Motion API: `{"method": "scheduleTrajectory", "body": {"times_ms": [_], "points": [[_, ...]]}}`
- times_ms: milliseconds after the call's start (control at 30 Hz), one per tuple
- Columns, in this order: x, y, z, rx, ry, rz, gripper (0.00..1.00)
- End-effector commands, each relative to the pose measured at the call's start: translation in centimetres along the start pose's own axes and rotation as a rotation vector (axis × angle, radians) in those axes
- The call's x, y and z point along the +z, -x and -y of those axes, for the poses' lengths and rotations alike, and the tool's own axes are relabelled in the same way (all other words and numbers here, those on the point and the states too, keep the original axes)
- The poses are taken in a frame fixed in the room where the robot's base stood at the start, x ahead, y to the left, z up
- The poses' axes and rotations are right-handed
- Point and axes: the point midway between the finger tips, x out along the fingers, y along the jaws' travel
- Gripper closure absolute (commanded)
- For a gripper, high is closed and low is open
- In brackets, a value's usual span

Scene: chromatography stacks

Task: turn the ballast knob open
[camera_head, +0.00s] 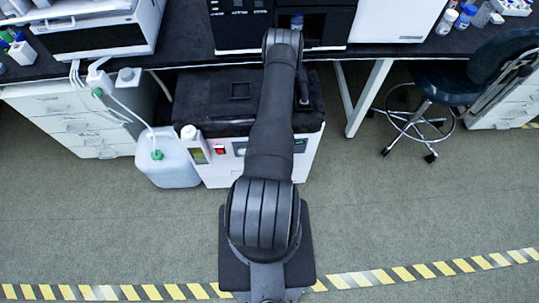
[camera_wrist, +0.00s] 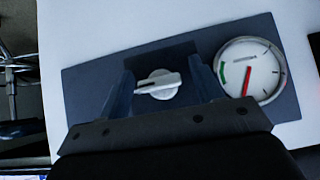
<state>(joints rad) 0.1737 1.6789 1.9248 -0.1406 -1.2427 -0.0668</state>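In the wrist view the ballast knob (camera_wrist: 158,85) is a light grey round knob with a bar-shaped handle. The handle lies nearly level, with its long end toward the left. It sits on a dark blue panel (camera_wrist: 88,92) on a white surface. My gripper (camera_wrist: 160,70) is open, with one finger left of the knob and one right of it. Gaps show between the fingers and the knob. In the head view my arm reaches over a white machine with a black top (camera_head: 200,98); the knob and gripper are hidden there.
A round gauge (camera_wrist: 252,72) with a red needle and green arc sits just right of the right finger. In the head view a translucent jug (camera_head: 168,162) with tubing stands left of the machine. A bench edge is behind it; a stool (camera_head: 425,90) stands at right.

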Motion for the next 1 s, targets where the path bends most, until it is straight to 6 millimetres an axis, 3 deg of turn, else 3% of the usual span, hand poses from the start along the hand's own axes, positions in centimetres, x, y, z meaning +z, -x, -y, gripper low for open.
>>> {"method": "scheduleTrajectory", "body": {"times_ms": [233, 700, 1000], "points": [[0.1, 1.1, 0.0, 0.000, 0.000, 0.002, 0.40], [0.1, 10.2, -0.1, 0.001, -0.003, 0.003, 0.40], [0.0, 12.0, 0.0, 0.000, 0.000, 0.000, 0.40]]}}
